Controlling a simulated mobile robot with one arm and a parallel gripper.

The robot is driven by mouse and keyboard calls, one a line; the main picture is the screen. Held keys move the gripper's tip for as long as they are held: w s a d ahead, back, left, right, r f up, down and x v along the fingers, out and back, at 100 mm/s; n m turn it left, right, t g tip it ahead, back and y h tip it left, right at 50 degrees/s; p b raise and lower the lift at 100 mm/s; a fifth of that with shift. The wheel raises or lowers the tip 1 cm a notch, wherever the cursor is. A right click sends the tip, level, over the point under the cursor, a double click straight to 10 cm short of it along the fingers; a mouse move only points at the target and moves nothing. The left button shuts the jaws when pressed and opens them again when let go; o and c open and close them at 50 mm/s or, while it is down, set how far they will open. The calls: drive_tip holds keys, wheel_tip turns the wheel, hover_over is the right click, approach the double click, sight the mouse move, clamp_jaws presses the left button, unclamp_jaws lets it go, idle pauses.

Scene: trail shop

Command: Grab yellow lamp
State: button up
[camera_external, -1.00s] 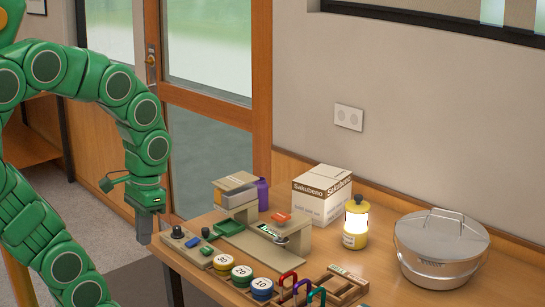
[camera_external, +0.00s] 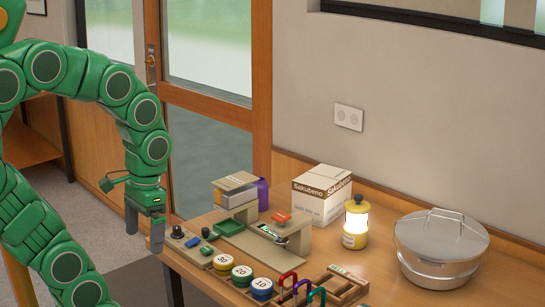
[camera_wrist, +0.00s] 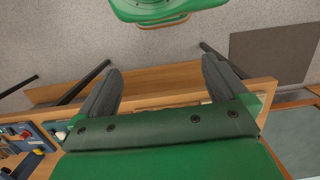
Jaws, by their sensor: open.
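The yellow lamp (camera_external: 355,223) stands upright on the wooden table, with a lit white middle and a yellow top and base. It is right of the white box in the external view, and I cannot make it out in the wrist view. My gripper (camera_external: 144,238) points down at the table's left end, well left of the lamp. In the wrist view its two dark fingers (camera_wrist: 160,85) are spread apart with nothing between them.
A white carton (camera_external: 320,195), a grey-green device (camera_external: 265,228), a purple item (camera_external: 263,193), numbered discs (camera_external: 242,274) and coloured carabiners (camera_external: 302,290) crowd the table (camera_external: 385,262). A lidded metal pot (camera_external: 440,250) stands right of the lamp. The wall is close behind.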

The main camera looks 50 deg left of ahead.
drive_tip(key=w+a+r+m+y, duration=0.35)
drive_tip(key=w+a+y, duration=0.35)
drive_tip(key=w+a, duration=0.75)
drive_tip(key=w+a+r+m+t+y, duration=0.1)
drive_tip(key=w+r+m+t+y, duration=0.15)
drive_tip(key=w, duration=0.55)
drive_tip(key=w+a+r+m+t+y, duration=0.1)
drive_tip(key=w+m+y, duration=0.3)
drive_tip(key=w, duration=0.5)
drive_tip(key=m+t+h, duration=0.3)
drive_tip(key=m+t, duration=1)
drive_tip(key=m, duration=0.6)
hover_over(357, 213)
drive_tip(key=a, duration=0.1)
wheel_tip(357, 213, down, 12)
drive_tip(key=shift+w+f, duration=0.1)
drive_tip(key=shift+w, duration=0.05)
drive_tip(key=shift+w+d+f, duration=0.1)
drive_tip(key=shift+d+f, duration=0.25)
drive_tip(key=shift+f, duration=3.35)
drive_tip(key=shift+x, duration=1.5)
